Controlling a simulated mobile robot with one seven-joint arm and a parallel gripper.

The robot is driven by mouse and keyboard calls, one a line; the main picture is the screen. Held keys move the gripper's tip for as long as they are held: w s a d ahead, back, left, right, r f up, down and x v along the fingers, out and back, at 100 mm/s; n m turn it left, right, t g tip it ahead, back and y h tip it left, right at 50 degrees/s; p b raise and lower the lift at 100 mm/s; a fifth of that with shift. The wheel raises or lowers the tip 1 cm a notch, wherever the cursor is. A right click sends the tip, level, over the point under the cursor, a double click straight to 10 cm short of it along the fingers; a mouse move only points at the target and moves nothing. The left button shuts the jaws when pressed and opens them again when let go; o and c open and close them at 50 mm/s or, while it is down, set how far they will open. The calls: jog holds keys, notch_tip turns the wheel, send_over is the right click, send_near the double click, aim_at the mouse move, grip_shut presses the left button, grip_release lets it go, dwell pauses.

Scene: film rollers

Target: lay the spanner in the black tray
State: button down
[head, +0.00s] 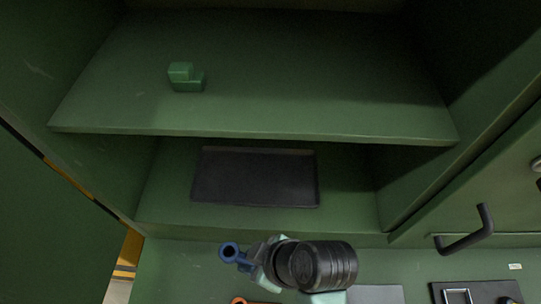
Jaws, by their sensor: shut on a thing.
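The black tray (255,178) lies flat and looks empty on the lower shelf of the green cabinet. My gripper (251,262) is in front of and below that shelf, near the bottom middle of the head view. It is shut on a blue piece with a round ring end, which I take to be the spanner (230,251). The ring end sticks out to the left of the fingers. The rest of the spanner is hidden by my gripper and wrist. The spanner is apart from the tray in the picture.
The upper shelf (290,85) overhangs the tray's shelf and carries a small green block (186,78). Cabinet walls stand on both sides. A dark handle (467,232) juts out at right. An orange ring-shaped thing (239,300) shows at the bottom edge.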

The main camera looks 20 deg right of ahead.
jog(key=p, duration=0.3)
send_near(251, 187)
jog(key=a+f, duration=0.3)
jog(key=shift+s+a+f, duration=0.1)
jog(key=shift+s+f, duration=0.2)
jog(key=shift+f, duration=0.05)
jog(key=w, duration=0.1)
jog(key=w+d, duration=0.1)
jog(key=w, duration=0.1)
jog(key=shift+w+d, duration=0.1)
jog(key=shift+d, duration=0.05)
jog(key=shift+f+p, duration=0.4)
jog(key=shift+f, duration=0.4)
jog(key=shift+f, duration=0.2)
jog(key=c, duration=0.7)
grip_release()
jog(key=shift+r, duration=0.15)
